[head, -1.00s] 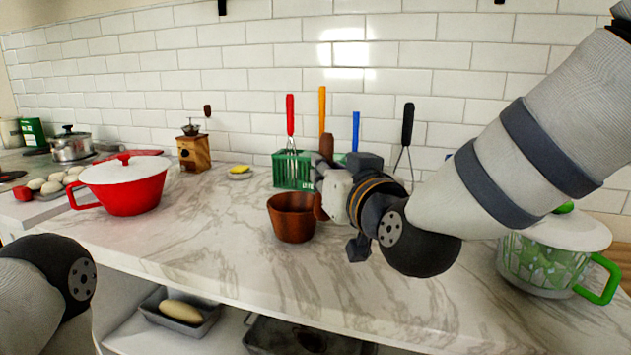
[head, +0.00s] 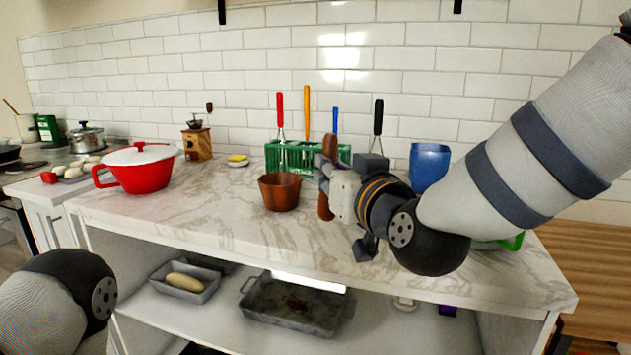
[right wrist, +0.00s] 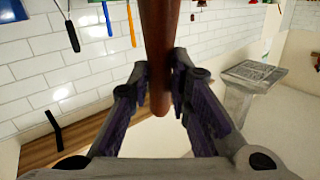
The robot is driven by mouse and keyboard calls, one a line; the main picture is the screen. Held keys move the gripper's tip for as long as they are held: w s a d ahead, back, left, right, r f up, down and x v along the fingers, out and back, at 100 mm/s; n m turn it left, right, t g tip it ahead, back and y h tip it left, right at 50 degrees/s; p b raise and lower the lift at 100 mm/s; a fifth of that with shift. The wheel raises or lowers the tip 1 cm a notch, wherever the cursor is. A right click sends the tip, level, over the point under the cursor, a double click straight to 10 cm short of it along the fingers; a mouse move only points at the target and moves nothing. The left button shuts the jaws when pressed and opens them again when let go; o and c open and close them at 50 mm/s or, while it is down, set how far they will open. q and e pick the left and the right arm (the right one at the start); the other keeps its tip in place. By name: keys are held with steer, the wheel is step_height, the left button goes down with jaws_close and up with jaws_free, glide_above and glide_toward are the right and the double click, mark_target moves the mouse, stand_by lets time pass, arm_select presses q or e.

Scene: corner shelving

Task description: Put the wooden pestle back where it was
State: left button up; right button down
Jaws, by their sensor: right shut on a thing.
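The wooden pestle (head: 329,148) is reddish brown and upright, just right of the brown wooden bowl (head: 280,193), with a gap between them in the head view. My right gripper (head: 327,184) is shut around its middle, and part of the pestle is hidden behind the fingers. In the right wrist view the pestle (right wrist: 159,45) runs between the two fingers of the gripper (right wrist: 160,78), its rounded end showing. The bowl stands on the marble counter and looks empty, though its bottom is hidden. My left arm shows at the lower left, its gripper out of view.
A green utensil basket (head: 300,155) stands behind the bowl. A blue cup (head: 429,166) is behind my right arm. A red pot (head: 141,176) and a coffee grinder (head: 198,143) stand left. The counter (head: 215,215) left of the bowl is clear.

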steer(key=w+d+f+n+y, duration=0.1)
steer(key=w+d+f, duration=0.1)
steer(key=d+f, duration=0.25)
steer(key=s+d+f+n+g+y, duration=0.45)
steer(key=s+d+f, duration=0.45)
steer(key=f, duration=0.3)
steer(key=s+d+f+n+g+y, duration=0.1)
steer(key=s+f+y, duration=0.2)
steer(key=s, duration=0.6)
step_height(320, 180, down, 2)
steer(key=shift+s+f+n+g, duration=0.25)
steer(key=shift+s+n+g, duration=0.05)
steer(key=shift+n+g, duration=0.05)
